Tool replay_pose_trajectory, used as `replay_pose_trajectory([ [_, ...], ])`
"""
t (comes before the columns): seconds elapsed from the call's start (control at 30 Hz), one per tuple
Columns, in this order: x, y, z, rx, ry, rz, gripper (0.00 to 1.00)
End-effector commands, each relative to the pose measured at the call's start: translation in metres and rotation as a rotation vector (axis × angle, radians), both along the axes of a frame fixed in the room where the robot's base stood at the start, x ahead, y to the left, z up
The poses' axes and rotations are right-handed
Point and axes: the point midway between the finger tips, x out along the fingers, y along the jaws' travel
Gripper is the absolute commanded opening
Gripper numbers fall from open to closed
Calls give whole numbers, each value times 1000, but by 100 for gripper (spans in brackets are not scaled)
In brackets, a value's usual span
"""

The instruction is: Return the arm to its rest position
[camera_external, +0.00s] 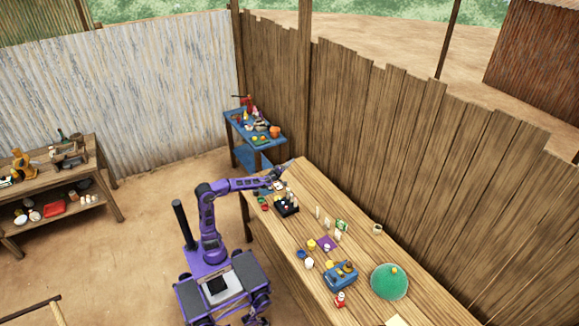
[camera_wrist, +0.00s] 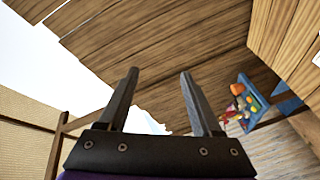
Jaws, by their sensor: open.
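My gripper (camera_external: 280,171) is above that end of the table, close to a dark tray of small items. In the wrist view my gripper (camera_wrist: 158,75) has its two dark fingers spread apart with nothing between them. The wrist camera looks out toward the plank fence and sky, not down at the table.
The long wooden table (camera_external: 365,248) holds a dark tray (camera_external: 287,209), a blue box-like object (camera_external: 341,275) and a green disc (camera_external: 389,282). A blue table (camera_external: 254,134) with items stands behind. A wooden shelf (camera_external: 85,176) stands left. Open floor lies between.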

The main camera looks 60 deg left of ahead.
Motion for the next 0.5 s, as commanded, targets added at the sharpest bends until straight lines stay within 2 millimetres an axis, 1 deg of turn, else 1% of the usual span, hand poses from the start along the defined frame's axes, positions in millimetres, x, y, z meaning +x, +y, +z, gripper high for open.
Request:
replay_pose_trajectory([
  [0.03, -10, 20, -5, 0, -1, 68, 66],
  [0.1, -22, 43, -11, -6, -4, 148, 66],
  [0.3, -55, 91, -27, -11, -9, 333, 66],
  [0.5, -90, 128, -42, -2, -4, 492, 66],
])
